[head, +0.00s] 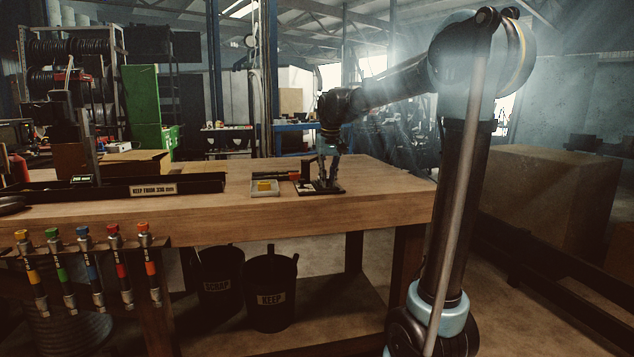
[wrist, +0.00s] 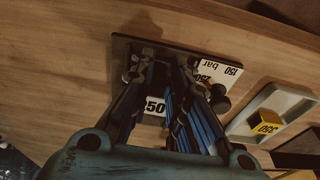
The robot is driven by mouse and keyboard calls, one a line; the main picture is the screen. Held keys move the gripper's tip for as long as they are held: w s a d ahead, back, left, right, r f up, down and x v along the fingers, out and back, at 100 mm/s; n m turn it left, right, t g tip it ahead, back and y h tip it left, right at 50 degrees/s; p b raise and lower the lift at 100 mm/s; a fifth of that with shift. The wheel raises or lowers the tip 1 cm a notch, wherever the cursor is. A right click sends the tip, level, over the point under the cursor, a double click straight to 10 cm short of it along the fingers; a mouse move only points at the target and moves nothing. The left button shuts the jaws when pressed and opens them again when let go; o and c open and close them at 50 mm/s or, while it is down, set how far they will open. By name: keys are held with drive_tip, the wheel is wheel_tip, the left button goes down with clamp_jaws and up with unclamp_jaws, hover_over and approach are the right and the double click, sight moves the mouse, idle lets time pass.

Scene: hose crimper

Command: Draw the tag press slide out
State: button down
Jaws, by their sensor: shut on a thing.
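The tag press (head: 330,190) stands near the right end of the workbench, on a dark base plate (wrist: 123,52). My gripper (head: 328,168) reaches down onto it from above. In the wrist view my gripper (wrist: 166,66) has its two fingers over the plate, closed on a part of the press that they largely hide; it appears to be the slide. A white label (wrist: 155,104) ending in "50" shows between the fingers.
A pale tray (head: 265,188) with a yellow tag block (wrist: 265,126) sits left of the press in the head view. A long dark trough (head: 165,187) marked "KEEP FROM 330 mm" lies further left. Bare bench (head: 385,178) is free right of the press. SCRAP and KEEP bins (head: 270,292) stand below.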

drive_tip(key=shift+s+d, duration=0.1)
drive_tip(key=shift+s, duration=0.45)
drive_tip(key=c, duration=0.8)
unclamp_jaws()
wheel_tip(320, 180, up, 9)
idle(1.3)
drive_tip(key=s+d+f+m, duration=0.1)
drive_tip(key=s+d+f, duration=1.25)
drive_tip(key=s, duration=0.25)
drive_tip(key=s+d+f, duration=0.3)
drive_tip(key=s+f, duration=0.5)
drive_tip(key=f, duration=0.1)
drive_tip(key=s+d+f+m, duration=0.1)
drive_tip(key=s+d+f, duration=0.3)
drive_tip(key=s+f, duration=0.4)
wheel_tip(320, 180, down, 2)
drive_tip(key=shift+s+f+m+h, duration=0.1)
drive_tip(key=shift+s+m+h, duration=0.2)
drive_tip(key=shift+s, duration=0.05)
